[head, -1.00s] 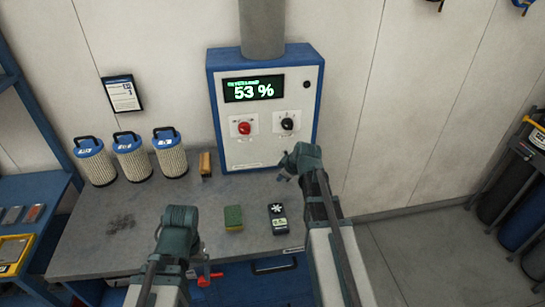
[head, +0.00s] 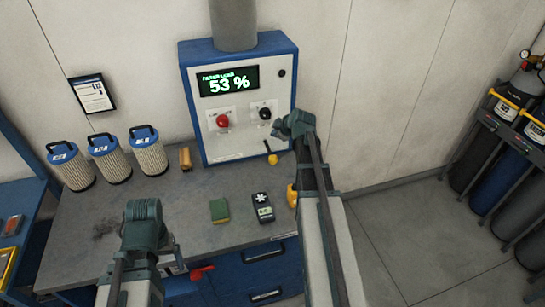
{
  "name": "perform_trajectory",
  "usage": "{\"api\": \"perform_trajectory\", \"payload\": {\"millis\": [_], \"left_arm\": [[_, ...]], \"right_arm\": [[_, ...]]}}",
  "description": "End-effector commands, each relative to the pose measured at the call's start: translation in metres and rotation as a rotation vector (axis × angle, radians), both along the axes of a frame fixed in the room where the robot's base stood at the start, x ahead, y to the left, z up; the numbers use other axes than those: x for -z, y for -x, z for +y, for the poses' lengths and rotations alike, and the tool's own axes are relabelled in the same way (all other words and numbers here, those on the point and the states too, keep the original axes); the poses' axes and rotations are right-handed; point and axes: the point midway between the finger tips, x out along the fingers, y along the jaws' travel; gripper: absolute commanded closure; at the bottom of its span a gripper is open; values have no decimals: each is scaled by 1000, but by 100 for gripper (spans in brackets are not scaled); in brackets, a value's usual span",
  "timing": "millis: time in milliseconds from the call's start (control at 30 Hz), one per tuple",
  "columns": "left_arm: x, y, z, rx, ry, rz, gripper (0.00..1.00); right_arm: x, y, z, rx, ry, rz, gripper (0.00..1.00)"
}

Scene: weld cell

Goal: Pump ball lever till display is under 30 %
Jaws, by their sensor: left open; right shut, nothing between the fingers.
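The control box (head: 188,100) on the wall has a lit display (head: 229,82) reading 53 %. My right gripper (head: 278,127) is shut and empty, in front of the box's right side. In the picture it is above the yellow ball and apart from it. My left gripper (head: 143,210) is open over the front left of the bench, far from the lever; its fingertips are hard to make out.
A red knob (head: 222,121) and a black knob (head: 265,114) sit under the display. The bench (head: 165,205) holds several filter cartridges (head: 112,160), a sponge (head: 220,211) and a handheld meter (head: 263,208). A yellow object (head: 292,196) is partly hidden by my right arm. Gas cylinders stand far right.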

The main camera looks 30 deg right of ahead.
Motion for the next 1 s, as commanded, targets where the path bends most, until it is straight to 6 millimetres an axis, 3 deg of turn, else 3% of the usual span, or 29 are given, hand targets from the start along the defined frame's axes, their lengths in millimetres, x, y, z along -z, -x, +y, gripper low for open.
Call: {"api": "perform_trajectory", "payload": {"millis": [267,700,1000], "left_arm": [[21,0,0,4,-1,0,12],[79,0,0,14,-2,1,12],[88,0,0,14,-2,1,12]], "right_arm": [[21,0,0,-1,-1,1,100],[79,0,0,-1,-1,1,100],[88,0,0,-1,-1,1,100]]}}
